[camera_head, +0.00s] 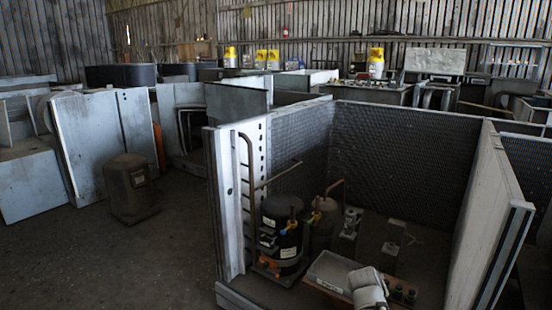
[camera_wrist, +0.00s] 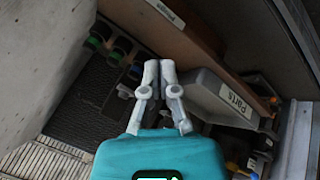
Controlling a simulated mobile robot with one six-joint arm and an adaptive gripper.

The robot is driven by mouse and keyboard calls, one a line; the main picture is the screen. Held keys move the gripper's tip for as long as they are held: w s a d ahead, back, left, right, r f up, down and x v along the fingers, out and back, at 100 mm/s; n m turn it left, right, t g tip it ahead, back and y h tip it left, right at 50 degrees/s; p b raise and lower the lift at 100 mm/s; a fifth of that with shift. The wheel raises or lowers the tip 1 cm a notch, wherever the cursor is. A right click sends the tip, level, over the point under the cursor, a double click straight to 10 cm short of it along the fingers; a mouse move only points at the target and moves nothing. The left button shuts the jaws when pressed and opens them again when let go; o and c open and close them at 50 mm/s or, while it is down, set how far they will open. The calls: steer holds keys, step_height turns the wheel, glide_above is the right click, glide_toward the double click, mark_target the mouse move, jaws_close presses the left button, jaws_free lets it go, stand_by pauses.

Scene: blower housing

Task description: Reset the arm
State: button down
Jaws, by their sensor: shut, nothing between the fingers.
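My gripper (camera_wrist: 159,66) shows in the wrist view with its two pale fingers together and nothing between them. Its teal body fills the bottom of that view. The fingers sit in front of a wooden strip and a grey bin (camera_wrist: 216,97) labelled "Parts", which lies to their right. I cannot tell whether they touch anything. In the head view, white segments of my arm (camera_head: 369,287) reach in at the bottom, in front of the bin (camera_head: 328,271). The fingers cannot be made out there.
The open housing has mesh walls (camera_head: 400,150) and a pale side panel (camera_head: 488,215) on the right. A black compressor (camera_head: 281,236) with pipes stands inside at left. Several dark round caps (camera_wrist: 117,55) lie left of my fingers. Open floor (camera_head: 110,265) shows at left.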

steer(key=s+a+g+y+p, duration=0.4)
steer(key=s+a, duration=0.4)
steer(key=a, duration=0.5)
step_height(320, 180, up, 38)
steer(key=y+p, duration=0.1)
steer(key=p, duration=3.5)
steer(key=shift+w+d+m, duration=0.15)
steer(key=shift+d+m, duration=0.05)
steer(key=shift+m, duration=0.1)
steer(key=shift+a+r, duration=0.1)
steer(key=shift+a, duration=0.05)
